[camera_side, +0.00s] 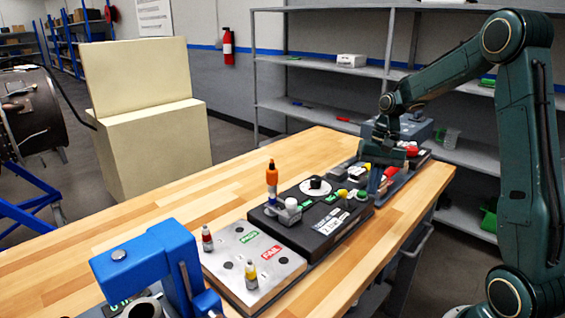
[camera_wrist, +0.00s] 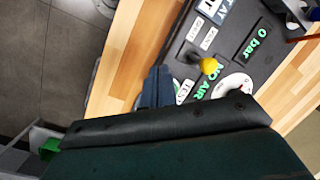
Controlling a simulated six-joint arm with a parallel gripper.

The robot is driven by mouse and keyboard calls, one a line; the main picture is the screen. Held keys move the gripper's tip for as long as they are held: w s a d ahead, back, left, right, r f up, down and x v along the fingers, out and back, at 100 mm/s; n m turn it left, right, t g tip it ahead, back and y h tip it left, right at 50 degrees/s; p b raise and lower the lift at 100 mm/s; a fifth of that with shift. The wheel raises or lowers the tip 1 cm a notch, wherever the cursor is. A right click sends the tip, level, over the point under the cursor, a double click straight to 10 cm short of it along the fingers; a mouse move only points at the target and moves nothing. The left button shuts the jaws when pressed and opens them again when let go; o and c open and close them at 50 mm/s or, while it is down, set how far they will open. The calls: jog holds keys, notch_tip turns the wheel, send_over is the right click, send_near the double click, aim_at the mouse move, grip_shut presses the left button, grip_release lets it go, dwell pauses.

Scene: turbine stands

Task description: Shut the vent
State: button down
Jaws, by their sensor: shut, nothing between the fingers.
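A black control panel (camera_side: 310,228) lies on the wooden bench. A yellow ball-ended lever (camera_wrist: 208,66) stands on the panel in the wrist view, near green "NO AIR" and "0 bar" displays. Several small yellow and white knobs (camera_side: 344,193) show at the panel's right end in the side view. My gripper (camera_side: 375,188) is shut and empty, pointing down by that end. Its dark blue fingers (camera_wrist: 157,88) show in the wrist view, left of the yellow lever; contact cannot be told.
A steel plate (camera_side: 262,262) with green and red labels and small bottles lies left of the panel. A blue clamp-like fixture (camera_side: 150,262) stands at the front left. An orange-handled tool (camera_side: 271,180) stands upright on the panel. The bench's back left (camera_side: 225,180) is clear.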

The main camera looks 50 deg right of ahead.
jog(key=w+v, duration=0.1)
jog(key=v, duration=0.9)
jog(key=shift+w+d, duration=0.15)
jog(key=shift+d, duration=0.05)
jog(key=shift+r, duration=0.1)
